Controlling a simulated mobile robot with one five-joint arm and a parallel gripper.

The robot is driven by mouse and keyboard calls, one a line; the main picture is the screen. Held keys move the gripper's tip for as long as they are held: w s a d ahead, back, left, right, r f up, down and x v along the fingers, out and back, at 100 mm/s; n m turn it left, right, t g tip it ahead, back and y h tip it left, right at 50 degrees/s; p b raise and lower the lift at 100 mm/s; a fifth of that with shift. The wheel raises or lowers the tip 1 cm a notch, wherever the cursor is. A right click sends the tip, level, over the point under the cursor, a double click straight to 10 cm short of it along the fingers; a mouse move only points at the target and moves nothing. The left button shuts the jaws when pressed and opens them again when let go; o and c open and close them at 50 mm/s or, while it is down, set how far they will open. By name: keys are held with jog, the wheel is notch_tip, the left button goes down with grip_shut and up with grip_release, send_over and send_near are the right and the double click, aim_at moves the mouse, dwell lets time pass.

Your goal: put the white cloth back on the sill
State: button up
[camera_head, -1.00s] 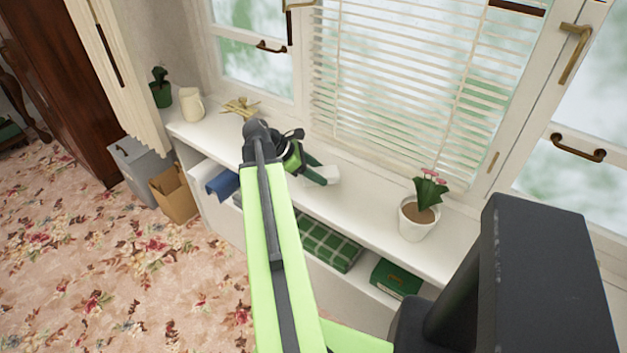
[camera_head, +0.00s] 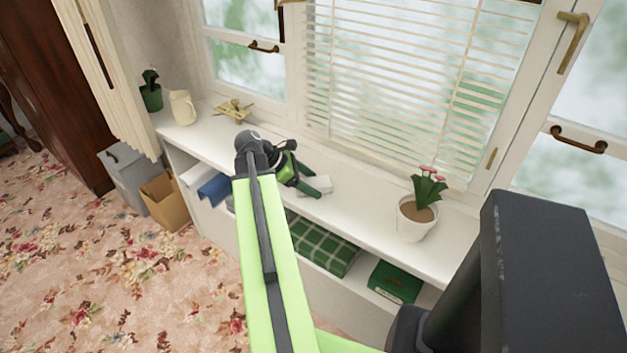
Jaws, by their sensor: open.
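The white cloth (camera_head: 318,183) lies on the white sill (camera_head: 362,213), about midway between the brass object and the potted flower. It looks like a small, flat, folded piece. My gripper (camera_head: 312,188) is open, just in front of and left of the cloth, with its green fingers low over the sill. The fingers cover part of the cloth's near edge. I cannot tell whether they touch it.
A white pot with a pink-flowered plant (camera_head: 416,215) stands right on the sill. A brass object (camera_head: 234,111), a cream jug (camera_head: 183,107) and a cactus (camera_head: 151,92) stand left. The shelf below holds a green checked cloth (camera_head: 322,247) and a green box (camera_head: 394,281).

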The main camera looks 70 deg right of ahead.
jog(key=shift+r, duration=0.1)
jog(key=p+v, duration=0.9)
jog(key=v, duration=0.3)
jog(key=shift+r, duration=0.1)
jog(key=w+a+f+m+t+y, duration=0.1)
jog(key=w+a+f+t, duration=0.2)
jog(key=w+a, duration=0.9)
jog(key=w+a+f+m+t, duration=0.2)
jog(key=w+a+t, duration=0.1)
jog(key=w+a, duration=0.9)
jog(key=w+a+f+m+t+y, duration=0.1)
jog(key=a, duration=1.2)
jog(key=w+a+f+m+y, duration=0.1)
jog(key=w+a+m+y, duration=0.1)
jog(key=a, duration=1.2)
jog(key=shift+a+t+y, duration=0.3)
jog(key=shift+t, duration=0.1)
jog(key=shift+r, duration=0.1)
